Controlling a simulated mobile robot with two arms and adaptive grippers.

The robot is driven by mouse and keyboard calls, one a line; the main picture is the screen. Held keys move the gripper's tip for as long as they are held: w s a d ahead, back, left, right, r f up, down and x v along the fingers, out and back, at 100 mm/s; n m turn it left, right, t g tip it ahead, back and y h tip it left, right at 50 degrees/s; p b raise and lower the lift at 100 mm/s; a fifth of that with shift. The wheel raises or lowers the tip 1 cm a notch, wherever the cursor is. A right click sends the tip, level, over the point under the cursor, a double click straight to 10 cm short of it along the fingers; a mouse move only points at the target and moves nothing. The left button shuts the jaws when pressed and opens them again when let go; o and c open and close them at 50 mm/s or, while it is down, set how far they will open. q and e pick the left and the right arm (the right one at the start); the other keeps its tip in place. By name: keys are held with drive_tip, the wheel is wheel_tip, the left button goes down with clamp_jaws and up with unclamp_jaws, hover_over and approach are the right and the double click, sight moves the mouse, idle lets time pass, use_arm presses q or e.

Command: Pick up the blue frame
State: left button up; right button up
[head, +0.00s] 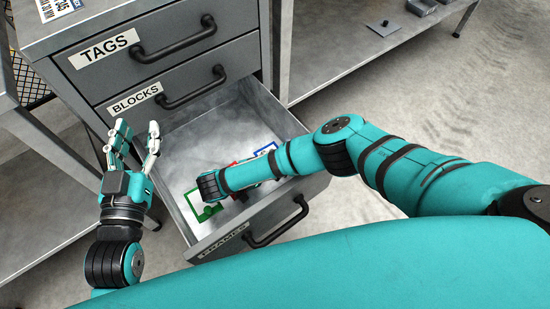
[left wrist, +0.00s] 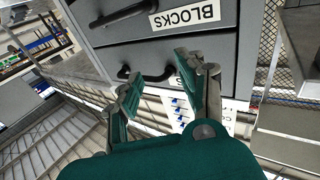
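The blue frame (head: 266,150) lies in the open bottom drawer (head: 289,122), toward its right side in the head view. My right arm covers part of it. My right arm reaches over the drawer, and its wrist end (head: 209,187) is above the drawer floor near a green frame (head: 202,208). The fingers of my right gripper are hidden, so I cannot tell what they hold. My left gripper (head: 138,132) is open and empty, left of the drawer, fingers pointing up in the picture. Its spread fingers also show in the left wrist view (left wrist: 160,72).
A bit of red (head: 233,164) shows behind my right arm in the drawer. Closed drawers labelled TAGS (head: 104,48) and BLOCKS (head: 134,98) are above. A grey bench (head: 340,50) stands at right. Floor is clear at lower right.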

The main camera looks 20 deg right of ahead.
clamp_jaws()
